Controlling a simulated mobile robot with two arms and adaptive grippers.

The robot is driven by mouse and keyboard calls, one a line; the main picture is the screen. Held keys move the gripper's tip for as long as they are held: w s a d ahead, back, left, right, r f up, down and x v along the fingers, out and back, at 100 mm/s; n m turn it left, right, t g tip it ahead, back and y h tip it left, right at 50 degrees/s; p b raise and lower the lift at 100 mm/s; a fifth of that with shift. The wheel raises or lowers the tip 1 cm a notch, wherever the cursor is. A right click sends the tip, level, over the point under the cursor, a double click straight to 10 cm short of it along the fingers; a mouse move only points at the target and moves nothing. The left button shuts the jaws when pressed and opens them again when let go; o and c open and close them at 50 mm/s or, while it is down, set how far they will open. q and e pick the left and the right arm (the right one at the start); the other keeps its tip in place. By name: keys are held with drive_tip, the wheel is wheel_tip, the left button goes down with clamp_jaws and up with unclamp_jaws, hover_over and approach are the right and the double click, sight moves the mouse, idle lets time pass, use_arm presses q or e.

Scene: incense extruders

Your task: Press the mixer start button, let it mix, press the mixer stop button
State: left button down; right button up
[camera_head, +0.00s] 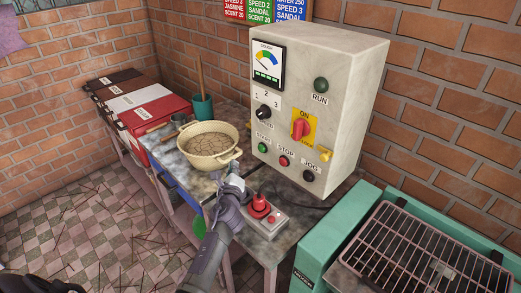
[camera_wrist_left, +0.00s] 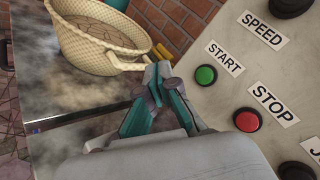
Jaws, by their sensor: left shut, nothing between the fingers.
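The grey control cabinet (camera_head: 345,75) carries the green START button (camera_head: 263,147), the red STOP button (camera_head: 284,161) and the black JOG button (camera_head: 308,176) in a row. In the left wrist view, the START button (camera_wrist_left: 206,75) lies just right of my fingertips and the STOP button (camera_wrist_left: 247,120) further right and lower. My left gripper (camera_head: 234,168) is shut and empty, in front of the cabinet and below left of the START button. Its fingertips also show in the left wrist view (camera_wrist_left: 159,76), seemingly apart from the button. The dark green RUN lamp (camera_head: 321,84) is above. My right gripper is out of view.
A cream basin (camera_head: 208,146) stands left of the cabinet, close behind my left fingertips. A box with a red mushroom button (camera_head: 259,204) sits right beside my left wrist. A teal machine with a wire rack (camera_head: 405,250) fills the lower right. Colored bins (camera_head: 155,110) stand at left.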

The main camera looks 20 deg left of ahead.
sight(262, 148)
use_arm(q)
drive_tip(key=w+d+b, duration=0.3)
drive_tip(key=w+b, duration=0.1)
drive_tip(key=w, duration=0.4)
drive_tip(key=shift+w+b, duration=0.15)
drive_tip(key=shift+b, duration=0.15)
idle(1.3)
drive_tip(key=shift+w+d+b, duration=0.15)
drive_tip(key=shift+w+b, duration=0.15)
drive_tip(key=shift+w, duration=0.1)
